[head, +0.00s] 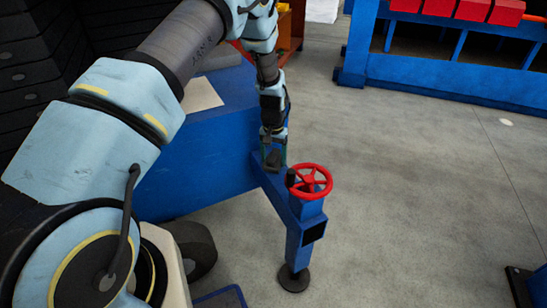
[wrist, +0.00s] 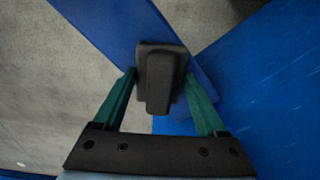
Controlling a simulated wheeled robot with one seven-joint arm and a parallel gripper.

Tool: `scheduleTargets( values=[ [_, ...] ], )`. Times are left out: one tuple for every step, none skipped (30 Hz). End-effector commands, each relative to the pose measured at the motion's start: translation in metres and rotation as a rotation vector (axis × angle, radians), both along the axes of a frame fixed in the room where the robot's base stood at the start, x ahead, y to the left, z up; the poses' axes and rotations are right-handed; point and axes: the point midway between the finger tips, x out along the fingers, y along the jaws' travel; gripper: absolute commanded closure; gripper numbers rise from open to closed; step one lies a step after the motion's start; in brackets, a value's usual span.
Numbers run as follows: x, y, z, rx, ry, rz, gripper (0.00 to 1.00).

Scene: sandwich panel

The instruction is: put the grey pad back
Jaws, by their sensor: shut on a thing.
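The dark grey pad (wrist: 158,80) shows in the middle of the wrist view, a small block with a raised bar along it. My gripper (wrist: 160,76) has its two green fingers on either side of the pad and is shut on it. In the head view my gripper (head: 272,152) points down over the blue outrigger beam, and the pad (head: 273,160) shows small and dark at its fingertips. The pad overlaps the blue beam (wrist: 115,22) in the wrist view. I cannot tell whether it touches the beam.
A red handwheel (head: 309,181) stands just right of my gripper, on a blue leg (head: 304,232) with a round dark foot (head: 293,279). A large blue body (head: 215,140) lies to the left. A blue rack (head: 450,82) with red blocks stands behind. The grey floor (head: 420,190) at right is mostly clear.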

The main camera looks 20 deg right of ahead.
Motion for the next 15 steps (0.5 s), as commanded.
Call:
scheduleTargets(
  values=[
    [-0.0001, 0.0001, -0.0028, 0.0, 0.0, 0.0, 0.7],
    [-0.0001, 0.0001, -0.0038, 0.0, 0.0, 0.0, 0.7],
    [-0.0001, 0.0001, -0.0023, 0.0, 0.0, 0.0, 0.21],
    [-0.0001, 0.0001, -0.0022, 0.0, 0.0, 0.0, 0.18],
    [-0.0001, 0.0001, -0.0022, 0.0, 0.0, 0.0, 0.15],
    [-0.0001, 0.0001, -0.0022, 0.0, 0.0, 0.0, 0.1],
    [-0.0001, 0.0001, -0.0022, 0.0, 0.0, 0.0, 0.07],
    [-0.0001, 0.0001, -0.0022, 0.0, 0.0, 0.0, 0.03],
    [-0.0001, 0.0001, -0.0022, 0.0, 0.0, 0.0, 0.0],
    [-0.0001, 0.0001, -0.0022, 0.0, 0.0, 0.0, 0.0],
    [-0.0001, 0.0001, -0.0021, 0.0, 0.0, 0.0, 0.0],
    [-0.0001, 0.0001, -0.0021, 0.0, 0.0, 0.0, 0.0],
    [-0.0001, 0.0001, -0.0021, 0.0, 0.0, 0.0, 0.0],
    [-0.0001, 0.0001, -0.0021, 0.0, 0.0, 0.0, 0.0],
    [-0.0001, 0.0001, -0.0019, 0.0, 0.0, 0.0, 0.0]
  ],
)
